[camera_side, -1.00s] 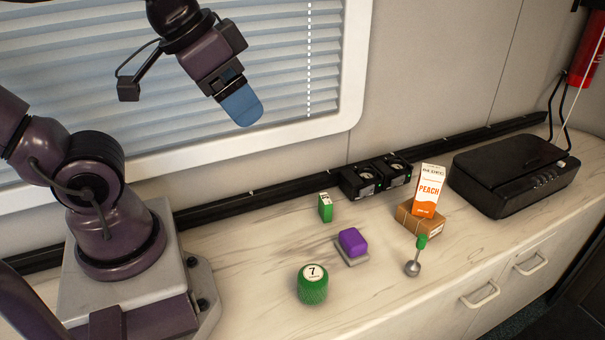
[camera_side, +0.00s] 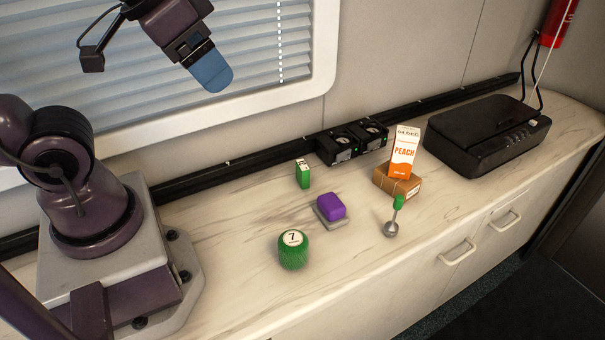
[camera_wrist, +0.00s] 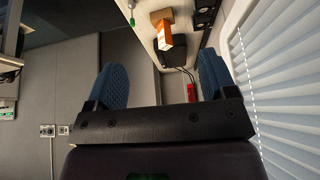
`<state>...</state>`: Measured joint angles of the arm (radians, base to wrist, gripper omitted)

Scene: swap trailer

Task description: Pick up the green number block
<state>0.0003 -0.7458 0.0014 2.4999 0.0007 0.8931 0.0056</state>
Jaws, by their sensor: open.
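A rounded green block (camera_side: 293,251) with a black 7 on its white top stands on the marble-look counter (camera_side: 240,292), near its front edge in the side view. A smaller upright green box (camera_side: 303,175) stands farther back. My gripper (camera_side: 213,76) is high above the counter, in front of the window blinds, well apart from both green things. In the wrist view my gripper (camera_wrist: 160,62) has its two blue fingers spread wide with nothing between them close by. The numbered block does not show in the wrist view.
A purple block (camera_side: 331,205) rests on a grey base between the green things.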

